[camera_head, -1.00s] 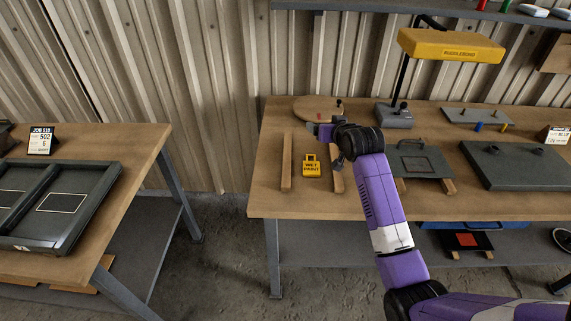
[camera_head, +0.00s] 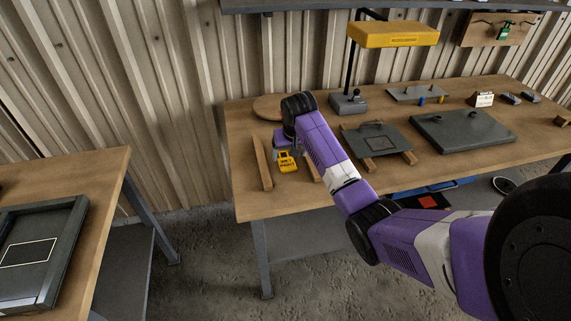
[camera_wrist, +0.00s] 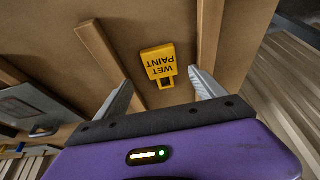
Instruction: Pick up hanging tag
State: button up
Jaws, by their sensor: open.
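The hanging tag is a yellow "WET PAINT" tag (camera_head: 287,162) with a handle-like loop at its top. It lies on the wooden bench between two wooden strips. In the wrist view the tag (camera_wrist: 160,65) appears upside down, ahead of my gripper (camera_wrist: 158,98) and roughly between its two grey fingers. The fingers are spread apart with nothing between their tips, and the loop end points toward the gripper. In the head view my gripper is mostly hidden behind my wrist, just above and beside the tag.
Wooden strips (camera_head: 262,163) flank the tag, the right one partly behind my arm. A dark plate with a handle (camera_head: 377,141) rests on strips to the right. A yellow lamp (camera_head: 393,35), a grey panel (camera_head: 463,137) and a round wooden board (camera_head: 268,107) are also on the bench.

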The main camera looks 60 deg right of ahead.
aim_at(286, 162)
jog(key=shift+p+x, duration=0.5)
jog(key=shift+x, duration=2.25)
jog(key=shift+w+a, duration=0.1)
jog(key=shift+a, duration=0.05)
jog(key=c, duration=1.4)
jog(key=shift+c, duration=0.2)
jog(key=shift+r, duration=0.2)
